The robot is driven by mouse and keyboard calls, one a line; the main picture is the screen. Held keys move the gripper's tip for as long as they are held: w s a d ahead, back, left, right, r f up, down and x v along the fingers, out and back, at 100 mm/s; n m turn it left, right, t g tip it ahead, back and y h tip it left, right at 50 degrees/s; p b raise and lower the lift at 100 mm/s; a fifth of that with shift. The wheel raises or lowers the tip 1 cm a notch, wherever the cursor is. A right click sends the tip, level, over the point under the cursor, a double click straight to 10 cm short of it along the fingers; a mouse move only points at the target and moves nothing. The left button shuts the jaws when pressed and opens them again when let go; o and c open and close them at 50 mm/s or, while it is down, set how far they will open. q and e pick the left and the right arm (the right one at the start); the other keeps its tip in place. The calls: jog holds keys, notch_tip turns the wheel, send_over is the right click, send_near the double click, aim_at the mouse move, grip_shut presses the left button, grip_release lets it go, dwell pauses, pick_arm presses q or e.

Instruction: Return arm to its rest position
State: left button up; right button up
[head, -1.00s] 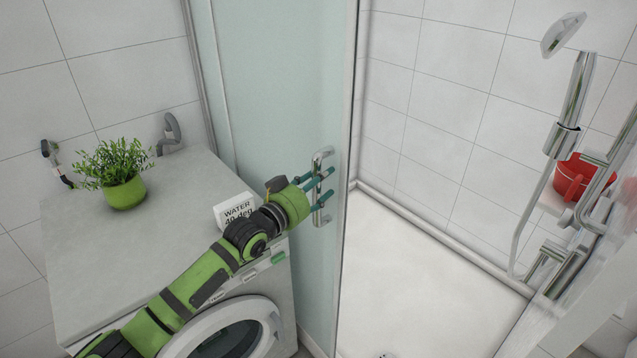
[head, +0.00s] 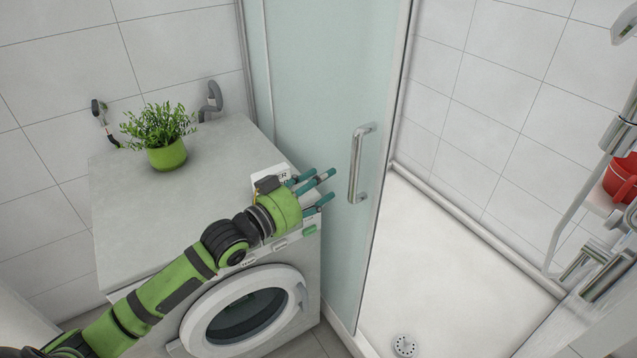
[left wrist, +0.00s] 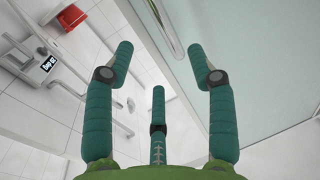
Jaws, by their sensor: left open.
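My left arm (head: 165,287) is green and comes in from the lower left in the head view. My left gripper (head: 321,188) is open and empty in front of the washing machine's right top corner. Its teal fingers point toward the metal door handle (head: 356,165) and are apart from it. In the left wrist view the fingers (left wrist: 158,75) are spread with nothing between them. The handle also shows there (left wrist: 165,27), beyond the fingers. My right gripper is in neither view.
A frosted glass shower door (head: 320,80) stands beside the washing machine (head: 255,312). A green potted plant (head: 167,155) and a white sign (head: 268,175) are on the machine. The shower floor (head: 455,270) is clear. A red container (head: 622,180) sits at the right.

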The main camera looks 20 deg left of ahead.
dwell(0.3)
pick_arm(q)
jog(key=s+a+f+n+g+y, duration=0.1)
jog(key=a+f+n+g+y, duration=0.15)
jog(key=f, duration=0.95)
jog(key=s+a+f+n+g+y, duration=0.1)
jog(key=a+f+y, duration=0.25)
jog(key=f, duration=0.75)
jog(key=s+a+f+g+y, duration=0.1)
jog(key=s+f+g, duration=0.1)
jog(key=s+f, duration=0.45)
jog(key=s+a+f+g, duration=0.1)
jog(key=s+a+f, duration=0.15)
jog(key=f, duration=0.75)
jog(key=s+d+f+g, duration=0.2)
jog(key=s+f+g, duration=0.2)
jog(key=s+f, duration=0.95)
jog(key=s+d+f+g, duration=0.2)
jog(key=s+f, duration=0.1)
jog(key=s, duration=0.9)
jog(key=s+d+f+g, duration=0.3)
jog(key=s, duration=0.8)
jog(key=shift+s+d+f+m+y, duration=0.2)
jog(key=shift+s+m+y, duration=0.15)
jog(key=shift+m, duration=0.1)
